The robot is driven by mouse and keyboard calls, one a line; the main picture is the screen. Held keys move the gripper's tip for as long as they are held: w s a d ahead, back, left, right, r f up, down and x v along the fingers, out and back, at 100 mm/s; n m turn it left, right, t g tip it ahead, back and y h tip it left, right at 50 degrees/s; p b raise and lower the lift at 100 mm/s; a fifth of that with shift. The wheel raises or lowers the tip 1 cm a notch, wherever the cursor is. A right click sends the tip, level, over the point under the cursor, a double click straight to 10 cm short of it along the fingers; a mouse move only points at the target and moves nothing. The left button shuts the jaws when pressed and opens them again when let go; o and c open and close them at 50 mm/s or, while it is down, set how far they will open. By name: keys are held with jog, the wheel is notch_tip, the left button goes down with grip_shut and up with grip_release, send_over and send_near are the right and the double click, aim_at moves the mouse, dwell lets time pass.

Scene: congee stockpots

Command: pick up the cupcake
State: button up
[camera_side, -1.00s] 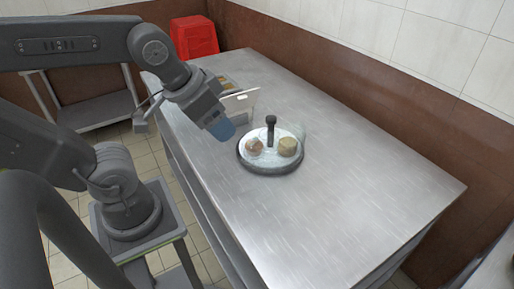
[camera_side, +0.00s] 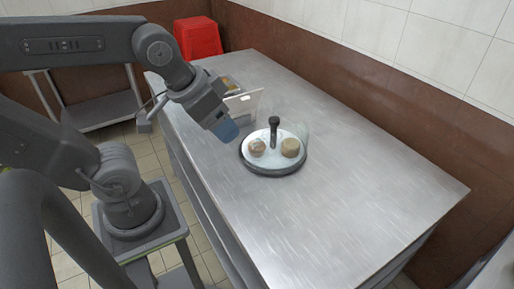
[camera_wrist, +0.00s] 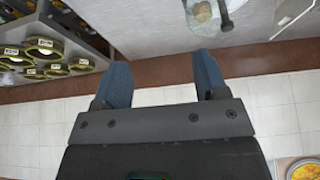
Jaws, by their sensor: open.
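A round tray (camera_side: 272,171) with a dark rim and an upright dark centre post (camera_side: 274,128) stands on the metal table. Two small round tan baked items sit on it, one left of the post (camera_side: 257,147) and one right of it (camera_side: 290,148); I cannot tell which is the cupcake. My gripper (camera_side: 227,131) has blue fingers and is left of the tray, above the table. In the wrist view the gripper (camera_wrist: 163,70) is open with nothing between its fingers. One baked item (camera_wrist: 201,12) and the post show there at the top edge.
A white upright panel (camera_side: 243,103) stands on the table just behind my gripper and the tray. A clear, faint object (camera_side: 300,130) is behind the tray. A red stool (camera_side: 198,38) is beyond the table. The table's right part (camera_side: 370,190) is clear.

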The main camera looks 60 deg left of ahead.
jog(key=shift+w+a, duration=0.1)
jog(key=n+g+y, duration=0.4)
jog(key=n+y, duration=0.1)
jog(key=n, duration=0.3)
send_over(258, 144)
jog(key=s+d, duration=0.1)
jog(key=d, duration=0.4)
notch_tip(258, 144, down, 13)
jog(key=x, duration=1.3)
jog(key=shift+s+f, duration=0.3)
jog(key=shift+f, duration=0.15)
jog(key=shift+c, duration=0.5)
jog(key=c, duration=0.5)
